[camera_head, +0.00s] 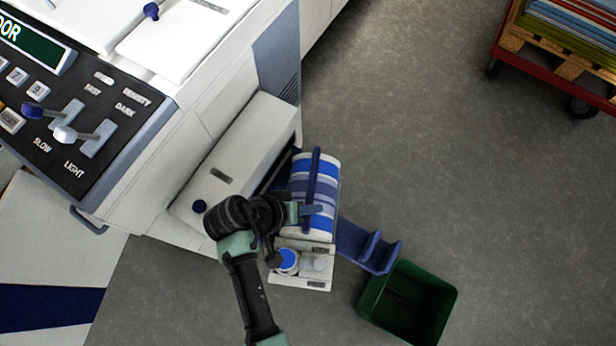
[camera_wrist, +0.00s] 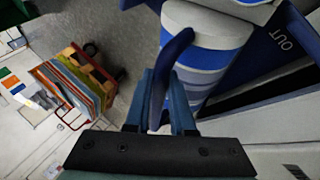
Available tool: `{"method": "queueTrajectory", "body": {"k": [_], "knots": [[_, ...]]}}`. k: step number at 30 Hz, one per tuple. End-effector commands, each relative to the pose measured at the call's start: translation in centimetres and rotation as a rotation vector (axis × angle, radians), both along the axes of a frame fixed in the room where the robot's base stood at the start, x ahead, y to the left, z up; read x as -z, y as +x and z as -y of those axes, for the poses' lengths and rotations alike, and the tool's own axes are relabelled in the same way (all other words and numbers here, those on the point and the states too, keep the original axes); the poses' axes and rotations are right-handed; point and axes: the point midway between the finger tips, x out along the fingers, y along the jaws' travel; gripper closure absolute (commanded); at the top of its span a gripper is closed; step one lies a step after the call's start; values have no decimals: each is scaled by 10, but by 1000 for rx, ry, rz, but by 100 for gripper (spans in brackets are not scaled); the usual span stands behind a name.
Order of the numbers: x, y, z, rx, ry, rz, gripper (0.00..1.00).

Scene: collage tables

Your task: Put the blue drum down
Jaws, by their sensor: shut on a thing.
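The blue drum (camera_head: 328,207) is a cylinder with blue, white and grey-blue bands and a dark blue bar handle (camera_head: 313,180). My gripper (camera_head: 306,210) is shut on this handle. In the wrist view, the handle (camera_wrist: 166,70) runs between my gripper's fingers (camera_wrist: 162,112), with the drum (camera_wrist: 212,52) just behind it. The drum is beside the open side of the white machine (camera_head: 240,150), over a dark blue rail (camera_head: 365,245). I cannot tell whether it rests on anything. Its underside is hidden.
A green bin (camera_head: 435,290) stands on the floor to the right. A red cart (camera_head: 535,70) with a loaded pallet is at the upper right. The grey floor between is clear.

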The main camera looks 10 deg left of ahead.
Motion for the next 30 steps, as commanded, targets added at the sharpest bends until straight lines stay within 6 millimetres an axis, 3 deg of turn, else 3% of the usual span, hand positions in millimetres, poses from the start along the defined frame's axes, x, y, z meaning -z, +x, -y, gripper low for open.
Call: {"method": "queueTrajectory", "body": {"k": [2,3,8,23,30], "knots": [[-1,2,0,0,0,8,100],[2,0,0,0,0,0,74],[2,0,0,0,0,0,48],[-4,-1,-2,-2,1,0,48],[-40,-17,-22,-2,2,2,48]]}}
